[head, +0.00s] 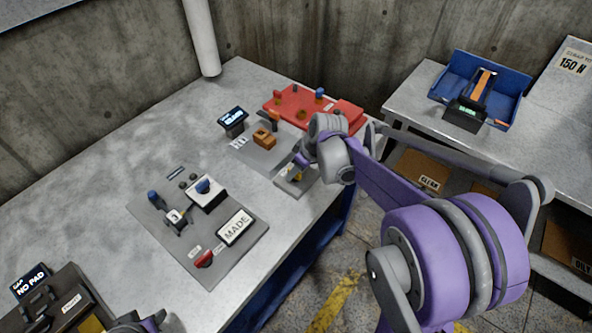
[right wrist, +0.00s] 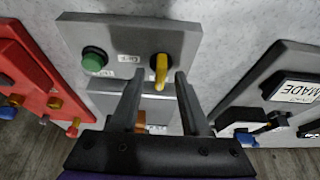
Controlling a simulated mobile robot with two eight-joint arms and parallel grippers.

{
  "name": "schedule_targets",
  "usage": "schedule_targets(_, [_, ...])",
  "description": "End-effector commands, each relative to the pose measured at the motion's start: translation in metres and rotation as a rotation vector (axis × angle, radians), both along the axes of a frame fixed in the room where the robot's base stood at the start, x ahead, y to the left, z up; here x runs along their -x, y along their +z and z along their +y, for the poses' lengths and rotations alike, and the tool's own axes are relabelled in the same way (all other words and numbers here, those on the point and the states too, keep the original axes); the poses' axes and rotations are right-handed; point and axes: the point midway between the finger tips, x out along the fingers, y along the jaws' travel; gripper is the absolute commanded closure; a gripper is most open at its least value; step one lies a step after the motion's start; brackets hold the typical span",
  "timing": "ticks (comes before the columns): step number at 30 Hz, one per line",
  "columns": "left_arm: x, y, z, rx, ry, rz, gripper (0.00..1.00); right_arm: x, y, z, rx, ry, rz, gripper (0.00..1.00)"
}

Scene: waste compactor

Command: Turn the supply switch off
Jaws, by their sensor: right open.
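A yellow rotary switch (right wrist: 160,68) sits on a small grey panel (right wrist: 115,38), beside a green button (right wrist: 94,60). It points roughly up and down in the right wrist view. The small labels by it are unreadable, so I cannot confirm that it is the supply switch. My right gripper (right wrist: 160,76) is open, with its two fingertips to either side of the yellow switch. I cannot tell whether they touch it. In the head view the right wrist hides much of this panel. Part of my left gripper (head: 137,323) shows at the bottom edge; its fingers are not clear.
A grey control panel (head: 150,222) with levers, a red switch and a MADE display lies left of the right gripper. A red plate (head: 300,104) with coloured knobs lies behind. A "NO PAD" display (head: 30,283) stands at lower left. The table's back left is clear.

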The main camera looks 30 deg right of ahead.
Motion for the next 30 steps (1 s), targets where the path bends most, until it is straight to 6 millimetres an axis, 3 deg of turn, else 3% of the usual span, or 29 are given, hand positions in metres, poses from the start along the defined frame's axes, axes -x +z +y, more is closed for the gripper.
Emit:
schedule_targets(10, [0.0001, -0.0003, 0.0, 0.0, 0.0, 0.0, 0.54, -0.0017, -0.0045, 0.0008, 0.0, 0.0, 0.0, 0.54])
schedule_targets(18, [0.0001, -0.0003, 0.0, 0.0, 0.0, 0.0, 0.54, -0.0016, -0.0043, 0.0008, 0.0, 0.0, 0.0, 1.0])
schedule_targets(30, [0.0002, -0.0007, 0.0, 0.0, 0.0, 0.0, 0.54, -0.0015, -0.0044, 0.0009, 0.0, -0.011, 0.0, 1.0])
